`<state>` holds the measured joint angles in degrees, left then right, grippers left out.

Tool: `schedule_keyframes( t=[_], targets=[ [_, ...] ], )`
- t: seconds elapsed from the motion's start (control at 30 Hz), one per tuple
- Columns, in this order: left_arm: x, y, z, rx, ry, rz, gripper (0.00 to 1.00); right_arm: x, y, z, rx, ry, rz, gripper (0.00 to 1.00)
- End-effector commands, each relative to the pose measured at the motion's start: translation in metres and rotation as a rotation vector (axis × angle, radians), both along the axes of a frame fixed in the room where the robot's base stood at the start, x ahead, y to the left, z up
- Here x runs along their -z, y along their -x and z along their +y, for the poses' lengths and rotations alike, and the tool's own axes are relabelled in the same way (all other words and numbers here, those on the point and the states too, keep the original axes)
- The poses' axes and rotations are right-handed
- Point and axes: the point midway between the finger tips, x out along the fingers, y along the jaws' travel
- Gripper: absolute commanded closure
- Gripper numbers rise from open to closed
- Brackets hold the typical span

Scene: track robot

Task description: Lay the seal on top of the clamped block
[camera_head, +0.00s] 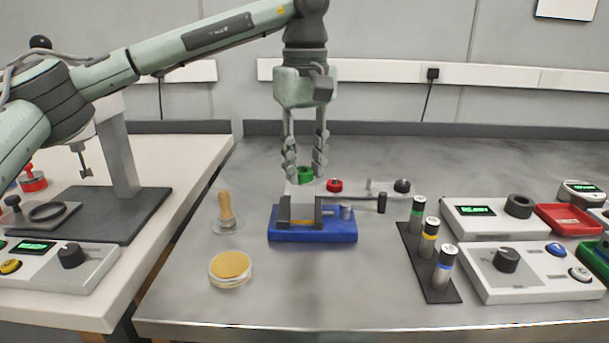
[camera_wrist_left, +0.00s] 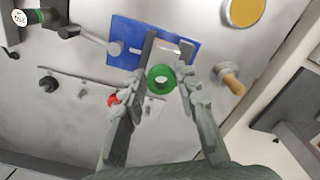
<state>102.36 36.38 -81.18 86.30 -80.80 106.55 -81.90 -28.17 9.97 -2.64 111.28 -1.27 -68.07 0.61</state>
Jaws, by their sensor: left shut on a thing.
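The seal, a green ring (camera_head: 305,174), is between the fingertips of my left gripper (camera_head: 305,170), which is shut on it. In the left wrist view the seal (camera_wrist_left: 161,77) shows its open centre between the two fingers. Below it stands a vise with a blue base (camera_head: 312,232). A pale block (camera_head: 303,190) is held between the vise's grey jaws. The seal appears just above the block in the head view; I cannot tell whether they touch. My right gripper is not in view.
A red knob (camera_head: 334,185) is close behind the vise. A wooden-handled tool (camera_head: 225,208) and a round yellow-topped tin (camera_head: 230,266) stand to the left. A black rack (camera_head: 428,262) with three cylinders is to the right. The front middle of the table is clear.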

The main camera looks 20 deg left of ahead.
Motion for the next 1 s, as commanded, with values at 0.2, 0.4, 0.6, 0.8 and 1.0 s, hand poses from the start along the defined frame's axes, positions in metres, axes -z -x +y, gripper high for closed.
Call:
schedule_keyframes(
  t=[0.2, 0.4, 0.6, 0.8, 1.0],
  targets=[
    [0.026, 0.001, 0.001, -0.001, 0.001, 0.001, 0.85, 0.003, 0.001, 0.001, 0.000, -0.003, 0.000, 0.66],
    [0.026, 0.001, 0.000, -0.002, 0.001, 0.001, 0.85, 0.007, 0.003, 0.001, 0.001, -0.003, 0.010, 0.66],
    [0.030, 0.001, 0.000, -0.002, 0.001, 0.001, 0.65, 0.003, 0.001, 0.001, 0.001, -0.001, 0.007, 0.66],
    [0.029, 0.001, 0.000, -0.002, 0.001, 0.001, 0.49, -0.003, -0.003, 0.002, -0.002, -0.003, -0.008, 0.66],
    [0.029, 0.001, 0.000, -0.002, 0.001, 0.001, 0.49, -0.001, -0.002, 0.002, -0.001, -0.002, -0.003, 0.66]
  ],
)
